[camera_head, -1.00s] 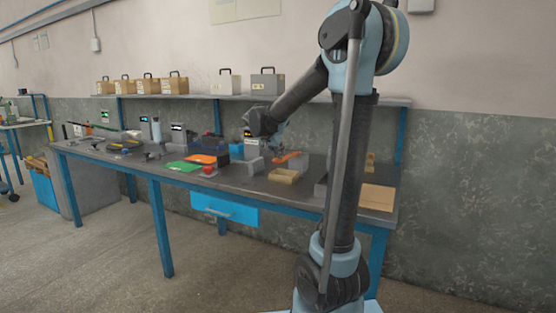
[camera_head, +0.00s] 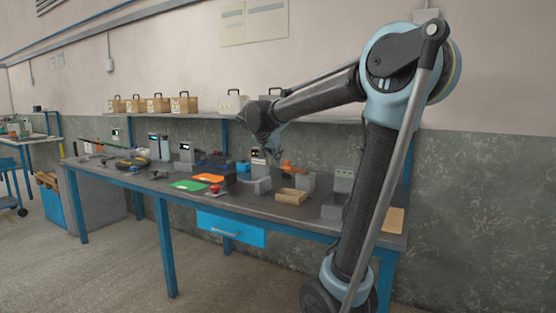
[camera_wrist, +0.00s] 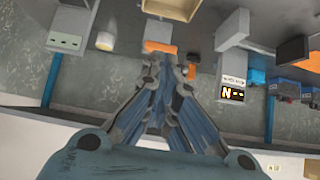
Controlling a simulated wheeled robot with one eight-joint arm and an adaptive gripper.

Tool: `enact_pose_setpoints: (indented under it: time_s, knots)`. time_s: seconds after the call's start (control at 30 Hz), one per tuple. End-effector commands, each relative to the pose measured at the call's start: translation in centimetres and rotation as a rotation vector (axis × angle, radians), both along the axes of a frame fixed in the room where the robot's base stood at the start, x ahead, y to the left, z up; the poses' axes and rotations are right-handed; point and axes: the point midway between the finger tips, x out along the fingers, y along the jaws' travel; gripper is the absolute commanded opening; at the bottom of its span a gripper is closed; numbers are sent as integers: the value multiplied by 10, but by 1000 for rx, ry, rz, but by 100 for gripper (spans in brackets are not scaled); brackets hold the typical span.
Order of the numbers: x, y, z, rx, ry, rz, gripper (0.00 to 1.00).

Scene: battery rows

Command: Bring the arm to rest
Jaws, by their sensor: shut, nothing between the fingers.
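My gripper (camera_wrist: 165,75) is shut and empty in the wrist view, its blue-grey fingers meeting at the middle. In the head view my gripper (camera_head: 268,148) hangs at the end of my raised arm, above the workbench (camera_head: 150,190) and in front of the wall. It is apart from the things on the bench. My arm rises at the right and reaches left across the picture.
A shelf (camera_head: 330,117) with several cases stands behind the bench. The floor in front is clear.

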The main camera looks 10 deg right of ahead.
Motion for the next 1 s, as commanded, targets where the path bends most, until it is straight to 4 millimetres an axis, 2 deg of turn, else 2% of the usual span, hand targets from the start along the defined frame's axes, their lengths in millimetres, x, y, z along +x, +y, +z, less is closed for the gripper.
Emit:
enact_pose_setpoints:
  time_s: [0.4,0.53,0.67,0.8,1.0]
  knots:
    - [0,-1,0,1,1,0,0]
    - [-12,-11,-8,-3,30,5,0]
    - [-45,-36,-30,-8,110,26,0]
    - [-95,-64,-63,-4,225,73,0]
    - [-167,-91,-114,21,373,165,0]
